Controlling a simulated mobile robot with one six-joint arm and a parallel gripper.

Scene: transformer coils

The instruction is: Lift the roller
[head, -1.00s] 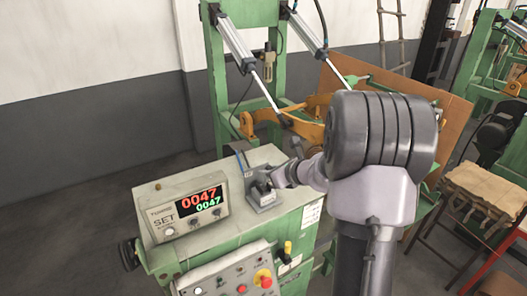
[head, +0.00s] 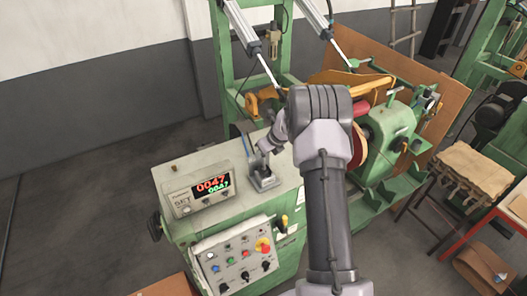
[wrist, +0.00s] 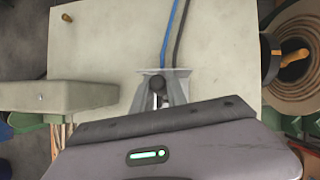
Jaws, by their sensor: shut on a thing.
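My gripper (head: 264,153) is at the small grey lever unit (head: 263,180) on top of the green machine cabinet. It is shut on the unit's black-tipped lever (wrist: 158,86), which stands in front of my gripper body in the wrist view. The fingertips are mostly hidden by my wrist. A yellow-orange bar (head: 374,85), which looks like the roller or its arm, lies behind my arm over the red and tan coil. Its left part (head: 268,100) shows beside my arm; the middle is hidden.
A counter box (head: 200,194) reading 0047 stands left of the lever unit. A button panel (head: 237,254) is on the cabinet's front. A blue and a black cable (wrist: 180,35) run from the unit.

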